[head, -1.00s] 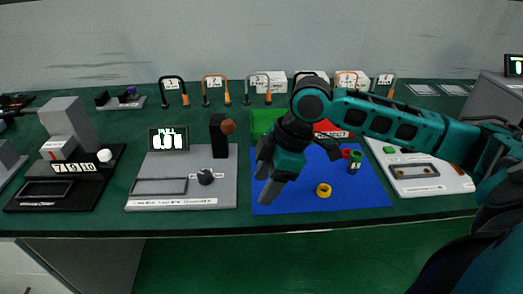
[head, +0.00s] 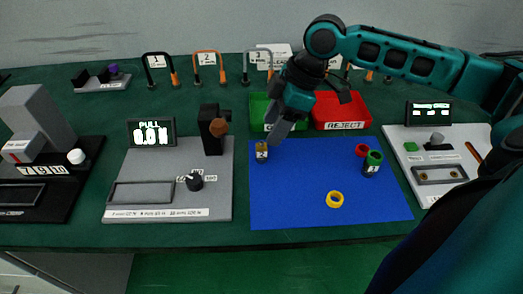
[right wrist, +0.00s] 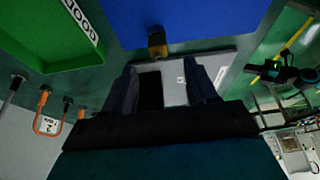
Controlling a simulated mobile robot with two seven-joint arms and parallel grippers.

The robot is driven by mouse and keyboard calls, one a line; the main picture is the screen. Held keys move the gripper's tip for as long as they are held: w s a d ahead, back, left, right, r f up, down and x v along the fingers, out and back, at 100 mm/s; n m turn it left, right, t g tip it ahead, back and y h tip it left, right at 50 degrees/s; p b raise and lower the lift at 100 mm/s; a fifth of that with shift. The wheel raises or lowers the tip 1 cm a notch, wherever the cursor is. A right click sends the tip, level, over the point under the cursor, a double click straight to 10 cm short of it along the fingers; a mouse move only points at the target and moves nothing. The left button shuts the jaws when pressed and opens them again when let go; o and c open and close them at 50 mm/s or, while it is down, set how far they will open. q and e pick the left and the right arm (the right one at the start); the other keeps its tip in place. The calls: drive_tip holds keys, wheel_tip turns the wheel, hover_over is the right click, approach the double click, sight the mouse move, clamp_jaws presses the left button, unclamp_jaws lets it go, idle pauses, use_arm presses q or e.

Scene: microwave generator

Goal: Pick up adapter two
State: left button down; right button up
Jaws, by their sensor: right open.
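Adapter two (head: 262,152), a small brownish-yellow and dark cylinder with a "2" label, stands upright near the left back edge of the blue mat (head: 300,205). My right gripper (head: 284,120) is just behind and above it in the head view, tilted downward, open and apart from it. In the right wrist view, adapter two (right wrist: 157,43) shows beyond the open fingers (right wrist: 163,82), roughly centred between them, with nothing held. My left gripper is not in view.
A green-topped adapter (head: 372,164), a red ring (head: 362,150) and a yellow ring (head: 335,200) are on the mat. Green bin (head: 258,106) and red REJECT bin (head: 350,108) stand behind. A grey pull tester (head: 150,165) is left, a white panel (head: 410,150) right.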

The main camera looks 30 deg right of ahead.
sight(262, 143)
drive_tip(key=b+x, duration=0.1)
drive_tip(key=x, duration=0.7)
drive_tip(key=shift+w+a, duration=0.15)
drive_tip(key=shift+w, duration=0.05)
clamp_jaws()
